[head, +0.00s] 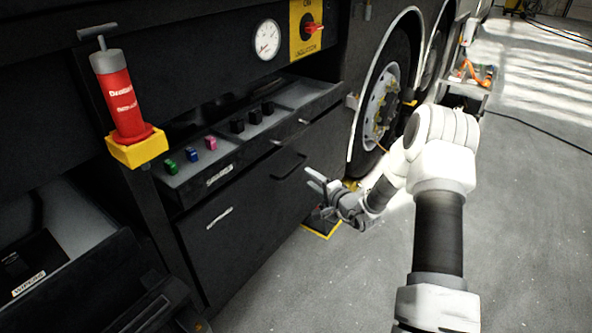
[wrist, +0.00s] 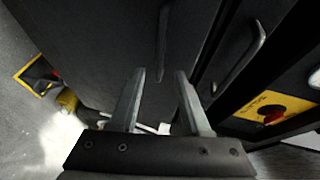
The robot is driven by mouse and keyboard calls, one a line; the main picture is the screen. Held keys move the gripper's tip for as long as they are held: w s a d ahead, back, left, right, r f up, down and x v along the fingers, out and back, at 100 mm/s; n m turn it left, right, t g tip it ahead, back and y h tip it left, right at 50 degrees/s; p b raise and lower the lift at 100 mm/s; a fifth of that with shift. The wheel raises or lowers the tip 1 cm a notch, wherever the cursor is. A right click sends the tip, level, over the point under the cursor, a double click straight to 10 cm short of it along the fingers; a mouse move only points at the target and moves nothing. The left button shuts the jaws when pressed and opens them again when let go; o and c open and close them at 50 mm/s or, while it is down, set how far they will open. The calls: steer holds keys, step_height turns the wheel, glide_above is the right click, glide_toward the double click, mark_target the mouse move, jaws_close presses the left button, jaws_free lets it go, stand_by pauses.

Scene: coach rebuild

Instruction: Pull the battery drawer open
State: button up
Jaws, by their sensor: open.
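The closed drawer front (head: 250,215) is a large black panel low on the coach's side, under an open shallow tray. A dark bar handle (head: 289,165) stands out near its upper right. A pale strip sits on the panel's left; I cannot read it. My gripper (head: 313,181) is open and empty, a little right of the handle and apart from it. In the wrist view, a dark bar handle (wrist: 163,45) lies beyond the gap between my open fingers (wrist: 160,73). A second bar handle (wrist: 240,58) is to the right there.
The tray (head: 312,95) above holds several small coloured and black pieces. A red cylinder (head: 122,100) in a yellow holder stands at left. A gauge (head: 266,40) and the red isolator switch (head: 312,28) are above. A wheel (head: 383,95) is behind my gripper.

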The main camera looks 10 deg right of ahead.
mark_target(297, 169)
steer(key=b+x, duration=0.1)
steer(key=x, duration=0.8)
steer(key=shift+w+a, duration=0.1)
steer(key=shift+w, duration=0.25)
steer(key=shift+c, duration=0.2)
jaws_close()
stand_by(0.8)
